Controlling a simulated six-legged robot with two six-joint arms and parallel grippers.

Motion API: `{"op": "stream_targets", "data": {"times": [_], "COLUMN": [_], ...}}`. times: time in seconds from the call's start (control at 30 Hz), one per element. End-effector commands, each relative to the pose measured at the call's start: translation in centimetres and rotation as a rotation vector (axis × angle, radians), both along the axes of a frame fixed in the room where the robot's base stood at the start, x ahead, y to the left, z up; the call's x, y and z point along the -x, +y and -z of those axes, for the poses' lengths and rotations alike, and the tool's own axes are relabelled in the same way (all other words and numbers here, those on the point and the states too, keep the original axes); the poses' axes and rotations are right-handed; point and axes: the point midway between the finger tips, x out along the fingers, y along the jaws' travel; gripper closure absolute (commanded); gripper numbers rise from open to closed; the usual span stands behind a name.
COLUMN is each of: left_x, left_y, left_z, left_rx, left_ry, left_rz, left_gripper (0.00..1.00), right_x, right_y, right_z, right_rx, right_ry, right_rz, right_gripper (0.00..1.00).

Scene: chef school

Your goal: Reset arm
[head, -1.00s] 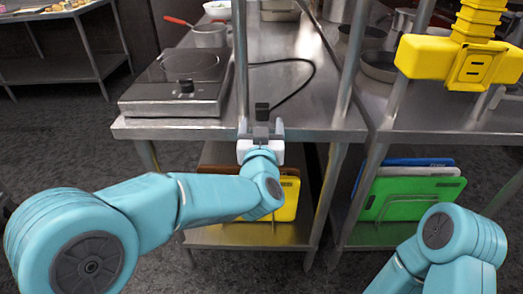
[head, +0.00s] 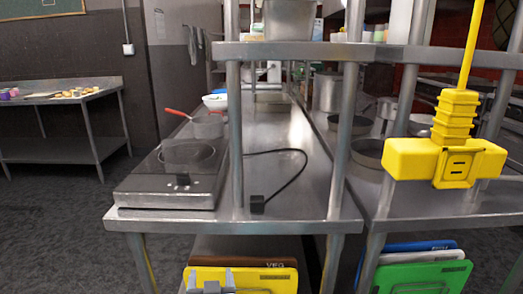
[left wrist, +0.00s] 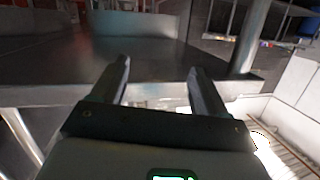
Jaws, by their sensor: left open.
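My left gripper (head: 210,281) shows at the bottom edge of the head view, in front of the yellow cutting board (head: 262,279) under the steel table (head: 290,215). Only its fingers show there; the rest of my left arm is out of view. In the left wrist view the two dark fingers (left wrist: 157,80) stand apart with nothing between them. They point toward the edge of a steel surface (left wrist: 50,90). My right gripper and arm are not in view.
A hot plate (head: 175,175) and a red-handled pan (head: 208,127) stand on the table. A black plug (head: 257,204) lies at its front edge. A yellow hanging box (head: 455,162) is at the right. Upright posts and a shelf (head: 330,51) rise from the table. Open floor (head: 55,225) lies left.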

Motion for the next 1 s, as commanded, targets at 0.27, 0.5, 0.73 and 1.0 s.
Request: {"op": "stream_targets", "data": {"times": [0.27, 0.5, 0.73, 1.0], "left_x": [6.5, 18.1, 27.5, 27.4], "left_y": [7.3, 5.0, 0.3, 0.4], "left_z": [21.6, 31.5, 32.4, 24.1], "left_rx": [0.083, 0.365, 0.599, 0.626], "left_ry": [0.523, 0.945, 1.299, 1.302], "left_rz": [0.036, 0.137, 0.205, 0.168], "left_gripper": [0.26, 0.26, 0.26, 0.26], "right_x": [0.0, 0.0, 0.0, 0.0], "right_y": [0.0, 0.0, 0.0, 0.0], "right_z": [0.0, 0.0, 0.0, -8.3], "right_rx": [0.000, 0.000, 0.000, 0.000], "right_ry": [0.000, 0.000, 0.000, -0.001], "right_rz": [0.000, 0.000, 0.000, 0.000], "right_gripper": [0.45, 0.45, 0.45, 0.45]}}
